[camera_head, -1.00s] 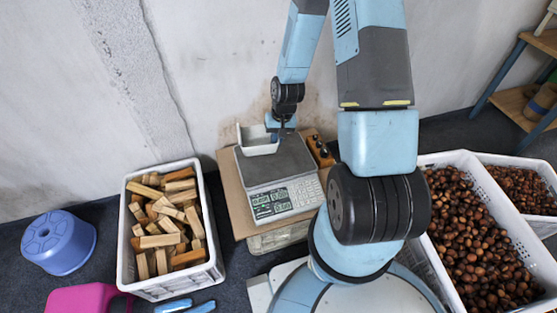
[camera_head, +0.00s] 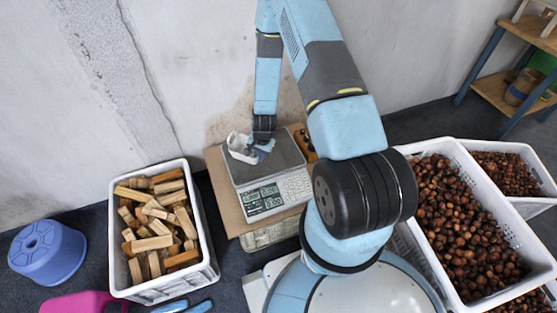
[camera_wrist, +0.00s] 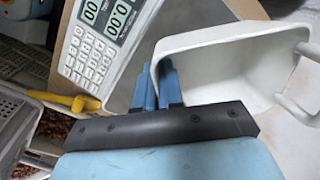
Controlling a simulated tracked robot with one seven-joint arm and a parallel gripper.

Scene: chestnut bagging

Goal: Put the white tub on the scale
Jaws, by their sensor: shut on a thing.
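The white tub (camera_head: 241,149) is over the back left part of the scale's pan in the head view. It looks tilted, and I cannot tell whether it touches the pan. My gripper (camera_head: 264,147) is shut on the tub's right side. In the wrist view the tub (camera_wrist: 228,66) is empty, with its opening toward the camera and a handle at the right. The blue fingers (camera_wrist: 163,88) close on its near left wall. The scale (camera_head: 277,192) has a grey pan and a lit display, which also shows in the wrist view (camera_wrist: 105,38).
A white crate of wood blocks (camera_head: 203,235) stands left of the scale. White crates of chestnuts (camera_head: 450,150) stand at the right. A blue stool (camera_head: 48,252) is at the far left. A wooden shelf (camera_head: 500,95) stands at the back right. The wall is close behind the scale.

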